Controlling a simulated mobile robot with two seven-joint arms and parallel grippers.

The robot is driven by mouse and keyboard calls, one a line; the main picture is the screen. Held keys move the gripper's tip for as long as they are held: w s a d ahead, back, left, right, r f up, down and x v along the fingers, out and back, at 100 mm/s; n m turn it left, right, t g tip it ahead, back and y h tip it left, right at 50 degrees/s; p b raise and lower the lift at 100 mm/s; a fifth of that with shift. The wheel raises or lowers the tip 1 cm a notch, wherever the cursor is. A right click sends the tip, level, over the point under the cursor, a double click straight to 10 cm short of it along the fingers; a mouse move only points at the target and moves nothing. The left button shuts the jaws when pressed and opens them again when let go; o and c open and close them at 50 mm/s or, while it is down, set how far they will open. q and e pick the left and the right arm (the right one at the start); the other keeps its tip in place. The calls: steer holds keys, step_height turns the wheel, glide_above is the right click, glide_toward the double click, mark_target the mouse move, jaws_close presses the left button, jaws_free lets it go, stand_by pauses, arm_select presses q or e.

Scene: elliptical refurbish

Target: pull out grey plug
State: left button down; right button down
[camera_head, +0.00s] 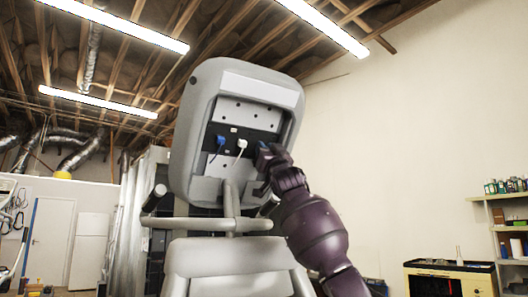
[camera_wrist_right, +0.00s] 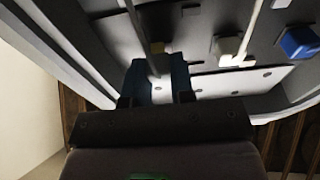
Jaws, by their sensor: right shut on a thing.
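The grey elliptical machine's console (camera_head: 194,117) has its back open, showing a dark recess with plugs. My right gripper (camera_head: 262,153) reaches into the right side of this recess. In the right wrist view my right gripper (camera_wrist_right: 159,85) has its blue fingers closed around the grey plug (camera_wrist_right: 156,62), with a pale cable running up from it. The fingers hide part of the plug, and in the head view the gripper hides it. I cannot tell whether it is still seated. My left gripper is not in view.
A white plug (camera_head: 242,143) and a blue plug (camera_head: 221,140) sit left of my right gripper in the recess. The console's raised rim surrounds it closely. The elliptical's handlebar (camera_head: 215,224) crosses below. A shelf (camera_head: 508,228) stands far right.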

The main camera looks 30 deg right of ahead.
steer(key=shift+s+f, duration=0.15)
steer(key=shift+f, duration=0.2)
steer(key=c, duration=1)
jaws_free()
steer(key=shift+s+r, duration=0.1)
steer(key=shift+s, duration=0.05)
steer(key=shift+o, duration=0.2)
steer(key=b+v, duration=0.3)
steer(key=v, duration=0.7)
steer(key=shift+s+f+b, duration=0.25)
steer(key=shift+f+b, duration=0.1)
steer(key=shift+b, duration=0.05)
steer(key=shift+a, duration=0.1)
